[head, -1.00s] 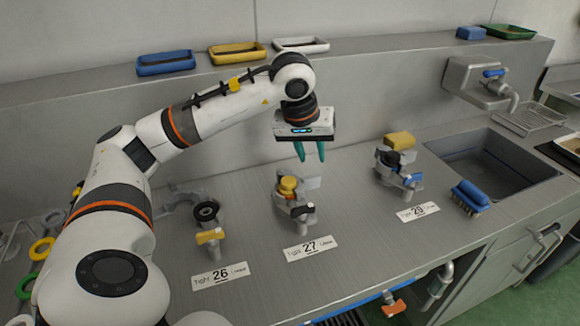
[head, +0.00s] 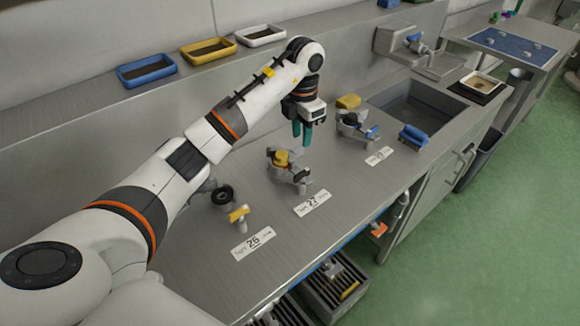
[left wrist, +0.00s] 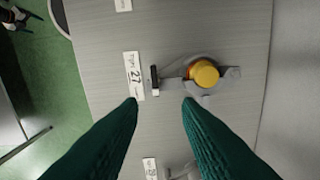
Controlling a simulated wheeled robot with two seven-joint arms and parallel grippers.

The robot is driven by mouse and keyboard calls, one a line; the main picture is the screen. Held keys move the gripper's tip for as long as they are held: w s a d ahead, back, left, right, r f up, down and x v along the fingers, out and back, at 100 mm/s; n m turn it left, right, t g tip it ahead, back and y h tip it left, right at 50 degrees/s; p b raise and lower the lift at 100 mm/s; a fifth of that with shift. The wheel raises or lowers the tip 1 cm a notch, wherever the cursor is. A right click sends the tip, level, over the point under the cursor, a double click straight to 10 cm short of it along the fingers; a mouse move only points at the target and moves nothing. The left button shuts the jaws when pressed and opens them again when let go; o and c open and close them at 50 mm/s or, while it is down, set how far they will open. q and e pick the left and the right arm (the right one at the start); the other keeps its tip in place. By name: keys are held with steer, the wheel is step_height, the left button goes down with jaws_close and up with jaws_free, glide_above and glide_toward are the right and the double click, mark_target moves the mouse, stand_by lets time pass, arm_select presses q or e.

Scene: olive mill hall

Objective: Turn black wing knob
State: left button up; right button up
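A black wing knob (head: 302,175) sits on the front of the grey valve fitting by the plate marked 27 (head: 312,203). The same fitting carries a round yellow knob (head: 281,157) on top. In the left wrist view the black knob (left wrist: 155,80) shows as a short dark bar beside the plate (left wrist: 133,76), with the yellow knob (left wrist: 204,73) to its right. My left gripper (head: 302,142) hangs fingers down above the bench, behind and apart from the fitting. Its green fingers are spread and empty. My right gripper does not show.
A fitting with a black round knob (head: 222,195) and yellow wing handle (head: 238,214) stands left. Another with a blue handle (head: 373,132) stands right, near a blue brush (head: 413,137) and the sink (head: 425,105). Trays line the back ledge (head: 60,112).

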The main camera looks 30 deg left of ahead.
arm_select(q)
steer(key=n+p, duration=0.1)
steer(key=p, duration=0.1)
glide_above(302, 172)
steer(key=shift+g, duration=0.3)
step_height(302, 172, down, 6)
steer(key=shift+d+r, duration=0.1)
steer(key=shift+r, duration=0.05)
step_height(302, 172, down, 5)
steer(key=shift+f+p, duration=0.2)
steer(key=shift+p, duration=0.5)
steer(key=shift+f, duration=0.55)
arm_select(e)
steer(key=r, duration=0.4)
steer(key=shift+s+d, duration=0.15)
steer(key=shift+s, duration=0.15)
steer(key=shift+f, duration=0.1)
arm_select(q)
jaws_close()
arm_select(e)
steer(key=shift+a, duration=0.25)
